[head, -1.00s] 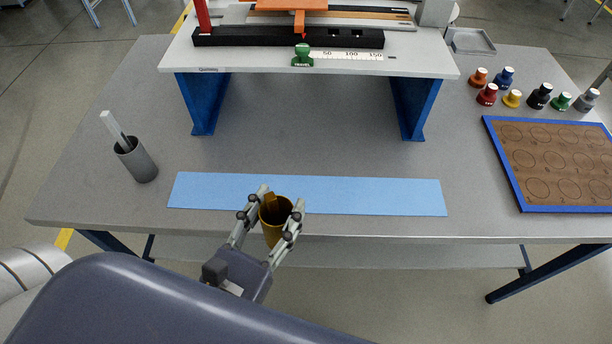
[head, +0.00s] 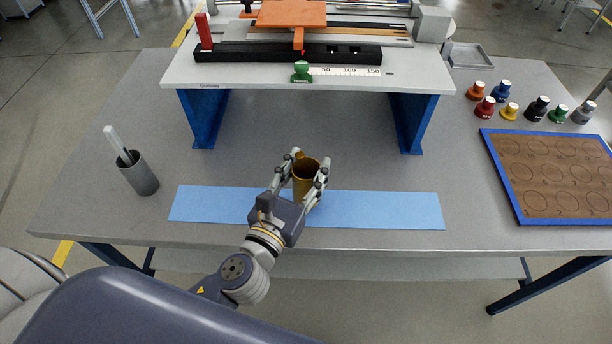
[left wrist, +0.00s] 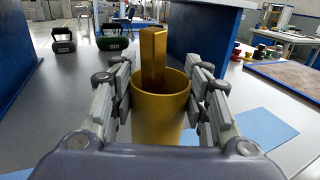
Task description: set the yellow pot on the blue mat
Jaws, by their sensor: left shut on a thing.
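The yellow pot (head: 304,184) is a dark yellow open cup with an upright yellow piece at its rim. My left gripper (head: 308,170) is shut on the pot, with a finger on each side. In the left wrist view the pot (left wrist: 160,112) is upright between the fingers. The blue mat (head: 385,209) is a long flat strip along the table's front. In the head view the pot overlaps the mat's far edge; I cannot tell whether its base touches anything. The mat also shows in the left wrist view (left wrist: 262,128). My right gripper is not in view.
A printing machine on blue legs (head: 203,118) spans the back. Several coloured bottles (head: 485,107) and a blue-edged brown board (head: 550,175) are at the right.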

